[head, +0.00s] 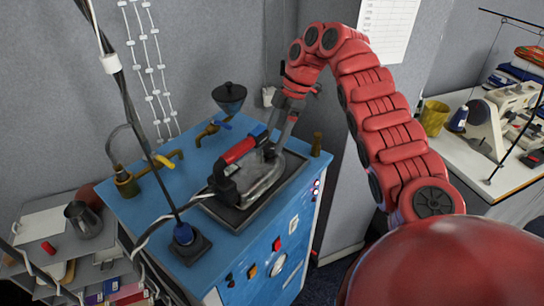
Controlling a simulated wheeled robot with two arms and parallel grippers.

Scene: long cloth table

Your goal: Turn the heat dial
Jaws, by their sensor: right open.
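A steam iron (258,181) with a red handle rests on a dark plate on top of a blue machine (150,218). The machine's front has a round white-faced dial or gauge (279,264), with small knobs and switches beside it. I cannot tell which of these is the heat dial, or whether it is on the iron. My right gripper (277,141) points down over the back right part of the iron. Its two fingers are apart; whether they touch the iron is unclear. The fingertips partly blend with the iron. My left gripper is out of view.
Shelves (75,250) are at the left. A sewing table (475,150) is at the right, beyond a grey pillar.

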